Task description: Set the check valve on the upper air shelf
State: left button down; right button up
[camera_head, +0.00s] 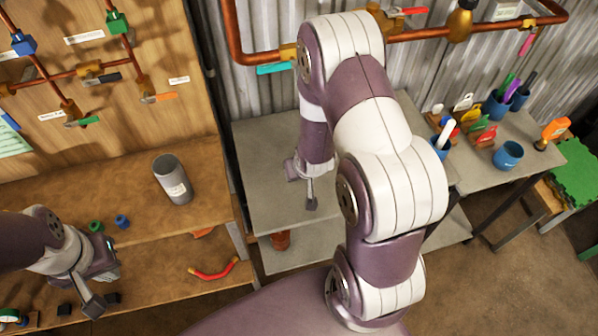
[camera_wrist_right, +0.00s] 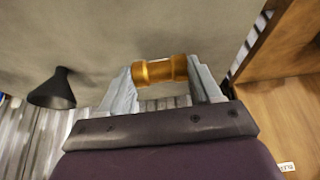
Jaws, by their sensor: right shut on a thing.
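My right gripper (camera_wrist_right: 165,80) is shut on a brass check valve (camera_wrist_right: 160,70), a short ribbed cylinder lying across between the two fingertips in the right wrist view. In the head view my right gripper (camera_head: 306,196) points down over the grey upper shelf (camera_head: 262,150); the valve does not show there. The wrist view shows a grey surface (camera_wrist_right: 190,25) beyond the valve, and I cannot tell whether they touch. My left gripper (camera_head: 100,300) is at the lower left by the wooden bench, apparently open and empty.
A grey cylinder (camera_head: 173,180) stands on the wooden bench (camera_head: 140,222). A dark cone (camera_wrist_right: 52,90) shows in the wrist view. Copper piping (camera_head: 235,35) runs along the wall behind the shelf. Blue cups (camera_head: 508,156) and tools stand at right. The shelf's left part is clear.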

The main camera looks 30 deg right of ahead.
aim_at(301, 182)
jog(key=w+f, duration=0.1)
jog(key=w+d, duration=0.1)
jog(key=shift+w+f, duration=0.35)
jog(key=f, duration=0.2)
jog(key=d+f+p, duration=0.1)
jog(key=f, duration=0.1)
jog(key=shift+w+a+f, duration=0.1)
jog(key=shift+a+f, duration=0.05)
jog(key=shift+a, duration=0.15)
jog(key=shift+f, duration=0.15)
jog(key=o, duration=0.7)
jog(key=shift+d+f, duration=0.1)
jog(key=shift+d, duration=0.05)
jog(key=o, duration=0.4)
